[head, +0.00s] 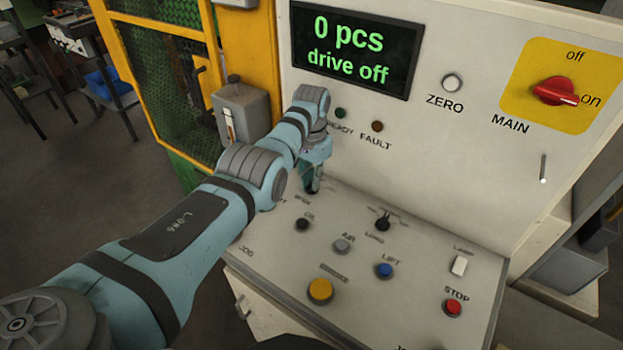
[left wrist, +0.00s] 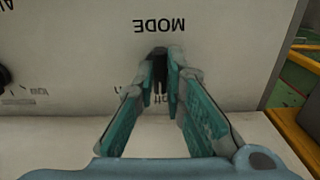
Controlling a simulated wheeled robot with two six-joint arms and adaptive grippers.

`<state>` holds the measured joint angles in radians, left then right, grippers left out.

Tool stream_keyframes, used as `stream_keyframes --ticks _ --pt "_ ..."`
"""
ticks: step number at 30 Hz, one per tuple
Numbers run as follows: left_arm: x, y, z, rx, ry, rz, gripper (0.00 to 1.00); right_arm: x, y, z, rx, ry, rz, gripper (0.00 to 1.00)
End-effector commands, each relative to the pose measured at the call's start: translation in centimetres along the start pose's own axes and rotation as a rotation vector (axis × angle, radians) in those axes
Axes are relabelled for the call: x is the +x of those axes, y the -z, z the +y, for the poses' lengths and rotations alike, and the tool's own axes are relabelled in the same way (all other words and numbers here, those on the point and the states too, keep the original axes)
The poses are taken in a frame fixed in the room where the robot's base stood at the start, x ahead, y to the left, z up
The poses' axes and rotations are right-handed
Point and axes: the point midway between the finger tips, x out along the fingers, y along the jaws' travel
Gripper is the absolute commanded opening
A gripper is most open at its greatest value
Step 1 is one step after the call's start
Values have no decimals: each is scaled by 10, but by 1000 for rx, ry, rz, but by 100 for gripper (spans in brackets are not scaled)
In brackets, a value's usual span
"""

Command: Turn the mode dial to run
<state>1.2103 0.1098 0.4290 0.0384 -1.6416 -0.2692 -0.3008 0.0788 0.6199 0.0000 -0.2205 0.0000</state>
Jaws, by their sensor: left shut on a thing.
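The mode dial (left wrist: 158,54) is small and dark and sits beside the word MODE, which reads upside down in the left wrist view. My left gripper (left wrist: 161,80) is shut on the dial, with one teal finger on each side of it. In the head view my left gripper (head: 314,178) points down at the back left of the sloped control desk (head: 318,248). It hides the dial there. Some lettering by the dial is covered by the fingers, and I cannot tell which mode the dial points at. My right gripper does not show.
A display (head: 355,47) reads "0 pcs" and "drive off". The red main switch (head: 556,92) points to on. Yellow (head: 320,290), blue (head: 384,270) and red (head: 453,307) buttons and a black lever (head: 383,222) stand on the desk. A yellow-framed mesh guard (head: 165,85) is at the left.

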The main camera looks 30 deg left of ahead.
Motion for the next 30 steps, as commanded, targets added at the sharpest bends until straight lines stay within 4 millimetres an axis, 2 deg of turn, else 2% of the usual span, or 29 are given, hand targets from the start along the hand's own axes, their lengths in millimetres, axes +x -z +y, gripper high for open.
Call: stream_keyframes --ticks 8,21,30 --pt "-1 0 0 138 -1 1 0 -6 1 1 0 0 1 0" --pt "-1 1 0 507 0 2 0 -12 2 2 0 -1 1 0" --pt "-1 1 0 693 0 3 0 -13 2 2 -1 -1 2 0"
